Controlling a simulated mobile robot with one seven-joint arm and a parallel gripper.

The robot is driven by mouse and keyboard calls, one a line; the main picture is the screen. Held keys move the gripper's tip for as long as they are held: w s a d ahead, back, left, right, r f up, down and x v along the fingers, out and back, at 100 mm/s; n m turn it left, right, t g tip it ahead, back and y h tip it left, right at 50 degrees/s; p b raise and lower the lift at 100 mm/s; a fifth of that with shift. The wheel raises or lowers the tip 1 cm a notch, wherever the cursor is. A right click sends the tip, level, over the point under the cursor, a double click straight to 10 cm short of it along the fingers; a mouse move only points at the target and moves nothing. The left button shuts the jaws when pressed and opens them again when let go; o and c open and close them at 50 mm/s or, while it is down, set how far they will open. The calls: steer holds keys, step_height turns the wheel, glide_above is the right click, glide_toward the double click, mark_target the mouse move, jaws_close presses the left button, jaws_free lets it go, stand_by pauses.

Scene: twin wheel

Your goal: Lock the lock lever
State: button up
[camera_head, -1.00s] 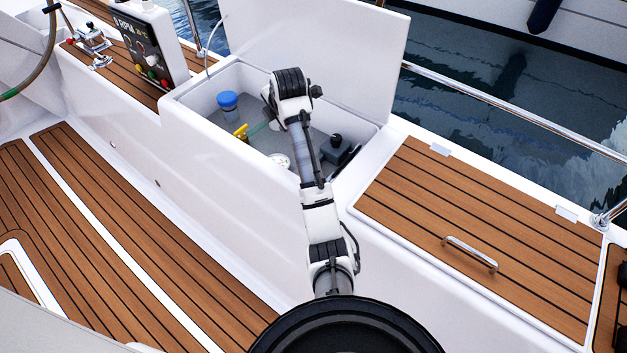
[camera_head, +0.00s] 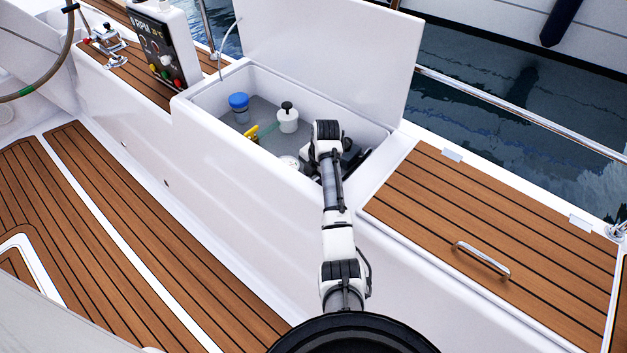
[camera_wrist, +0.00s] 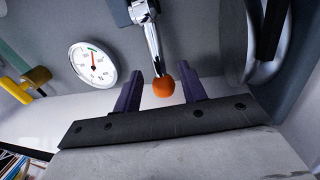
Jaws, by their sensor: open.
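In the wrist view, a chrome lever (camera_wrist: 151,38) with an orange knob (camera_wrist: 163,86) extends from a mount on the grey surface; it appears to be the lock lever. My gripper (camera_wrist: 159,74) is open, with one dark finger on either side of the knob. I cannot tell whether either finger touches it. In the head view, my arm (camera_head: 331,185) reaches into the open locker (camera_head: 262,142), and it hides the lever and my gripper.
A round white gauge (camera_wrist: 93,65) and a yellow handle (camera_wrist: 27,88) are left of the lever. A large round part (camera_wrist: 238,42) is close on the right. The locker also holds a blue-capped container (camera_head: 239,107) and a white container with a black knob (camera_head: 287,120). The raised lid (camera_head: 330,55) stands behind.

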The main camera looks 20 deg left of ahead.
steer(key=shift+w+a+f, duration=0.1)
steer(key=shift+a+f, duration=0.1)
steer(key=shift+f, duration=0.9)
jaws_close()
